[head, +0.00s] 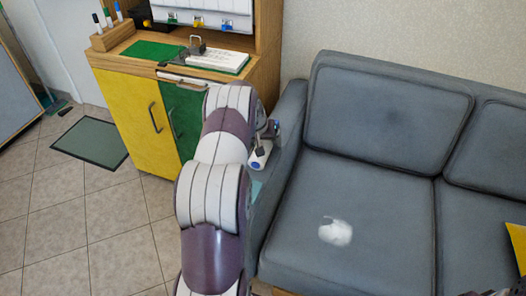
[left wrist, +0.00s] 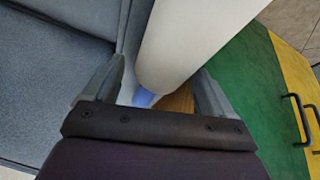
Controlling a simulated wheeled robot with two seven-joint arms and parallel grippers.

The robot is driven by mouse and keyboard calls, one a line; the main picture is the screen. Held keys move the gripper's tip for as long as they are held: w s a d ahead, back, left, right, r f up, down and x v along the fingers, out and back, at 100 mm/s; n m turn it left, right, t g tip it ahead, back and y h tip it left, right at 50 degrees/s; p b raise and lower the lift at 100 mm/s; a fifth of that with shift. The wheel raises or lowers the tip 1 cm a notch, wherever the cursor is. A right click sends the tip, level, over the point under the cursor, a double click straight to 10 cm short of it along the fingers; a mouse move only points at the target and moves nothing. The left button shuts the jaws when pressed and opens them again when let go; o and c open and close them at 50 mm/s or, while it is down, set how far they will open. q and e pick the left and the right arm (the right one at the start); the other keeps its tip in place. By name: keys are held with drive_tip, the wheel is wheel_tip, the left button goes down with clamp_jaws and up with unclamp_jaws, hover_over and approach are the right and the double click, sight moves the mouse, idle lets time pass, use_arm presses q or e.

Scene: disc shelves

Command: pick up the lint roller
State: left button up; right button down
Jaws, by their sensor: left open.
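The lint roller, a white cylinder with a blue end, fills the upper middle of the left wrist view (left wrist: 195,35). In the head view a small white piece with a blue end (head: 259,158), by the sofa arm, appears to be part of it. My left gripper (left wrist: 158,75) is open, with one finger on each side of the roller in the picture. I cannot tell whether the fingers touch it. In the head view my left gripper (head: 268,130) is mostly hidden behind my arm. My right gripper is not clearly in view.
A grey sofa (head: 360,190) with a white patch (head: 336,231) on its seat stands right of my left arm. A cabinet with yellow (head: 128,125) and green doors stands behind, holding a pen block (head: 112,38) and papers. Tiled floor (head: 70,215) is open at left.

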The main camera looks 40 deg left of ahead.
use_arm(q)
drive_tip(key=shift+r, duration=0.15)
drive_tip(key=shift+c, duration=0.3)
drive_tip(key=c, duration=1.1)
wheel_tip(320, 180, up, 4)
drive_tip(key=shift+r+p, duration=0.1)
drive_tip(key=shift+p, duration=0.6)
drive_tip(key=w+d+r+p, duration=0.2)
drive_tip(key=d+r, duration=0.4)
drive_tip(key=d, duration=0.5)
drive_tip(key=shift+w+d+r, duration=0.2)
drive_tip(key=shift+w+r, duration=0.05)
drive_tip(key=shift+r, duration=0.15)
